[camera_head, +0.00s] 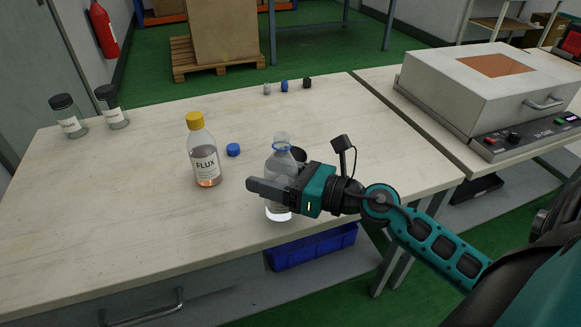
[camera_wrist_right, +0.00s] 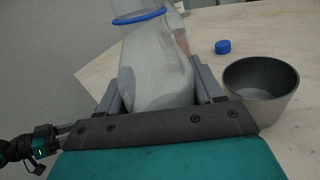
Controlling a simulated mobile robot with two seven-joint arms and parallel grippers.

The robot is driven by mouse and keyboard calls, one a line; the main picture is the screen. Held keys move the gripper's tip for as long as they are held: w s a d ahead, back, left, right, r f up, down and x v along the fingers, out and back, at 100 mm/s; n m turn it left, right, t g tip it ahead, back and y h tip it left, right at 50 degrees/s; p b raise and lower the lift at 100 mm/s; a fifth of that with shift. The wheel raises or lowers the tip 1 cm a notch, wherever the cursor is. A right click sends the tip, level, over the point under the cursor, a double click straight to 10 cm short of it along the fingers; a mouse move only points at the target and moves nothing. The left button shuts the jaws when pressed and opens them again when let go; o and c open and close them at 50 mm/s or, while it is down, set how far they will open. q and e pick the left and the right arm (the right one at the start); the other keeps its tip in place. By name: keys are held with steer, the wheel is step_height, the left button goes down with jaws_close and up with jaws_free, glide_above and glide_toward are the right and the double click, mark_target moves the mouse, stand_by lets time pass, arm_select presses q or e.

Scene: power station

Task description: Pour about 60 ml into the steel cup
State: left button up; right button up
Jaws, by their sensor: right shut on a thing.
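My right gripper (camera_head: 268,192) is shut on a clear bottle (camera_head: 280,158) with a blue neck ring and no cap. The bottle looks roughly upright near the table's front edge; I cannot tell whether its base touches the table. In the right wrist view the bottle (camera_wrist_right: 155,65) stands between the fingers (camera_wrist_right: 158,98); its liquid level is unclear. The steel cup (camera_wrist_right: 262,88) stands on the table just right of the gripper there; in the head view only its dark rim (camera_head: 300,154) shows behind the gripper. My left gripper (camera_wrist_right: 62,130) shows small at the wrist view's left edge, its jaws unclear.
A FLUX bottle (camera_head: 204,158) with yellow cap stands left of the held bottle, a loose blue cap (camera_head: 233,149) between them. Two black-lidded jars (camera_head: 68,119) stand far left. Small items (camera_head: 284,86) line the back edge. The table's left front (camera_head: 110,220) is clear.

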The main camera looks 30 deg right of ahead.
steer(key=shift+f+n+b, duration=0.2)
steer(key=shift+n+b, duration=0.7)
steer(key=shift+b, duration=0.15)
arm_select(q)
step_height(320, 180, down, 3)
steer(key=shift+a+f, duration=0.1)
steer(key=shift+a, duration=0.05)
arm_select(e)
steer(key=shift+r, duration=0.1)
arm_select(q)
steer(key=shift+s+f, duration=0.1)
arm_select(e)
steer(key=shift+a, duration=0.15)
